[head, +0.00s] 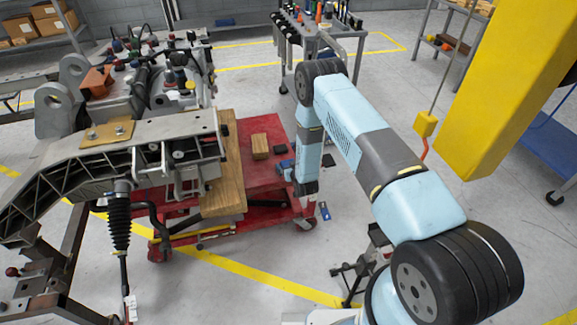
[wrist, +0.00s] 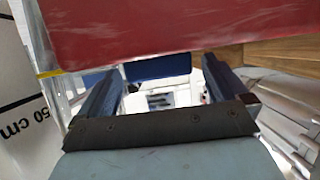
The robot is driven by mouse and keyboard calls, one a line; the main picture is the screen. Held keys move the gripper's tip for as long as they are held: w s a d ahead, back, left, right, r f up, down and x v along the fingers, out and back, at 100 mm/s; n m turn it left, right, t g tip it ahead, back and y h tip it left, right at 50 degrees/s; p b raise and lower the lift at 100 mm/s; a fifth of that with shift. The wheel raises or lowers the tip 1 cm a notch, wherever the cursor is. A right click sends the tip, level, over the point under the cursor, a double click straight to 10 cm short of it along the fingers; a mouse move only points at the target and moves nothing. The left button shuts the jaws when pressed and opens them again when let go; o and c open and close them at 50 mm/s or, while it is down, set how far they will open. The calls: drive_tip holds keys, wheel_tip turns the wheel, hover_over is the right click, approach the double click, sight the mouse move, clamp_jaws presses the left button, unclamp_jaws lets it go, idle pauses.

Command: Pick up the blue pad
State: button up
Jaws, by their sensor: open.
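The blue pad (wrist: 162,68) shows in the wrist view as a flat, dark blue shape beyond my fingers, just below the edge of the red surface. My gripper (wrist: 160,92) is open, with one dark finger on each side of the view and nothing visibly clamped between them. In the head view my gripper (head: 286,170) is at the right edge of the red cart top (head: 245,177). Small blue shapes show there, but I cannot tell pad from fingers. Whether the fingers touch the pad is unclear.
A wooden block (head: 261,146) and a small black block (head: 281,149) lie on the cart top. A long wooden board (head: 222,170) and the grey chassis fixture (head: 150,140) stand to the left. A yellow post (head: 515,85) rises at right. Floor right of the cart is mostly open.

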drive_tip(key=shift+w+a+f, duration=0.1)
drive_tip(key=shift+w+f, duration=0.05)
drive_tip(key=shift+w, duration=0.1)
drive_tip(key=c, duration=1.1)
